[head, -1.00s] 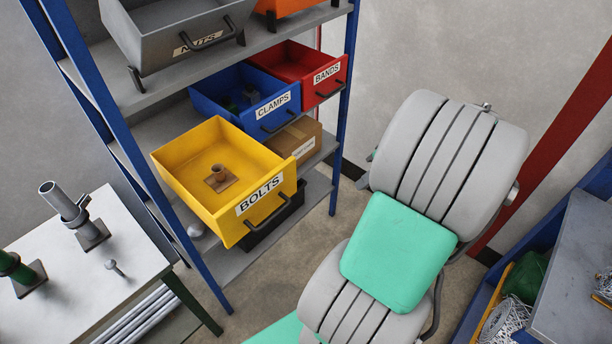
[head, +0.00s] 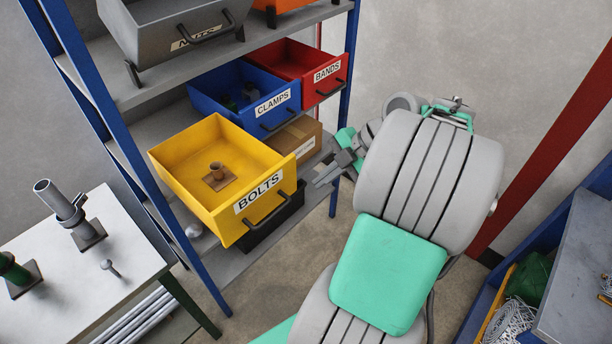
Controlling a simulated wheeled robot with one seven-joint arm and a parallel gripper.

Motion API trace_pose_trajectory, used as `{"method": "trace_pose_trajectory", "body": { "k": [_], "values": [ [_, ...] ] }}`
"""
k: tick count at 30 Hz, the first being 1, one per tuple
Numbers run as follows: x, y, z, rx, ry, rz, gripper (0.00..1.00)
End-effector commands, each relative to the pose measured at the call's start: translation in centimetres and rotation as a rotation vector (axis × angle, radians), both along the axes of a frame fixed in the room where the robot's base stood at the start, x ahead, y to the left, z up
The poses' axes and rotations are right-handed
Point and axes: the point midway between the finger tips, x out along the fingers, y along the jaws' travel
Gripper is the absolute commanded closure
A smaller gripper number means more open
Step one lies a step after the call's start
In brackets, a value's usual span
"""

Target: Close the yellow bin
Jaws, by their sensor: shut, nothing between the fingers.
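The yellow bin (head: 190,149) is labelled BOLTS and is pulled well out from the shelf, with its open top showing. A brown flanged part (head: 217,176) lies inside it. A dark bar handle (head: 267,209) runs across its front face, below the label. My gripper (head: 320,180) is shut and empty. It points left, to the right of the yellow bin's front and apart from it. Part of my wrist is hidden behind my larger arm links.
A blue CLAMPS bin (head: 273,110) and a red BANDS bin (head: 327,74) stand behind. A cardboard box (head: 297,142) sits beside the yellow bin. A blue shelf post (head: 344,120) rises near my gripper. A white table (head: 60,285) stands at left.

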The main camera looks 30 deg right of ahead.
Motion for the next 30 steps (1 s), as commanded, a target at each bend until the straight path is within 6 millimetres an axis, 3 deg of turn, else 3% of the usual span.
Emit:
{"method": "trace_pose_trajectory", "body": {
  "k": [2, 10, 24, 30],
  "values": [
    [0.6, 1.0, -1.3, 0.003, 0.002, 0.003, 1.0],
    [4.2, 1.8, -1.3, 0.0, 0.001, 0.0, 1.0],
    [4.6, 1.8, -1.5, 0.0, 0.001, -0.003, 1.0],
    [5.9, 1.3, -1.6, 0.0, 0.001, -0.022, 1.0]
  ]
}}
